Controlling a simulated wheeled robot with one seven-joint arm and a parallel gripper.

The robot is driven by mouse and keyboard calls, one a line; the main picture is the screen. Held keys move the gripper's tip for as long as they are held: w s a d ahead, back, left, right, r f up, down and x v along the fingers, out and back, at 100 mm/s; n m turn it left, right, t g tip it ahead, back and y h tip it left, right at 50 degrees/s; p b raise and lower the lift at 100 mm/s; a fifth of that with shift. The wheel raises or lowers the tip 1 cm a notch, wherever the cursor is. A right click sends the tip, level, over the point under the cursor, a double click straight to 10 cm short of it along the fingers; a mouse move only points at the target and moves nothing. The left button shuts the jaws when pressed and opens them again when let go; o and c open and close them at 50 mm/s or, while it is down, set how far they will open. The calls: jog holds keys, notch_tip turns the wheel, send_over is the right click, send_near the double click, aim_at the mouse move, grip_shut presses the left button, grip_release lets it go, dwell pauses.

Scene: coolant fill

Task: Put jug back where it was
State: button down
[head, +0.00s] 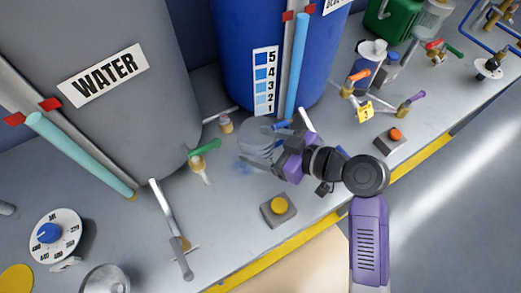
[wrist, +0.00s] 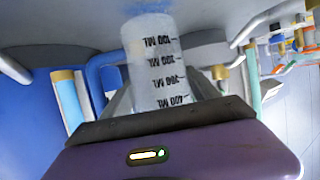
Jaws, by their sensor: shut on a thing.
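The jug (head: 256,138) is a clear, translucent vessel in front of the blue tank. In the wrist view the jug (wrist: 158,65) shows black volume marks and stands between the two fingers. The marks read upside down there. My gripper (head: 281,150) is shut on the jug from its right side. In the wrist view the fingers (wrist: 160,95) lie on either side of it. A faint bluish patch (head: 243,166) shows on the bench just below the jug. I cannot tell whether the jug's base touches the bench.
The grey WATER tank (head: 110,110) and the blue tank (head: 235,50) stand behind. A green-handled tap (head: 203,150) is left of the jug. A yellow button (head: 278,206) is in front, an orange button (head: 395,135) to the right. A yellow stripe (head: 300,233) marks the bench edge.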

jog(key=shift+f, duration=1.75)
jog(key=shift+f, duration=0.1)
jog(key=shift+c, duration=1)
grip_release()
jog(key=shift+d, duration=0.1)
jog(key=b+v, duration=0.1)
jog(key=v, duration=1.1)
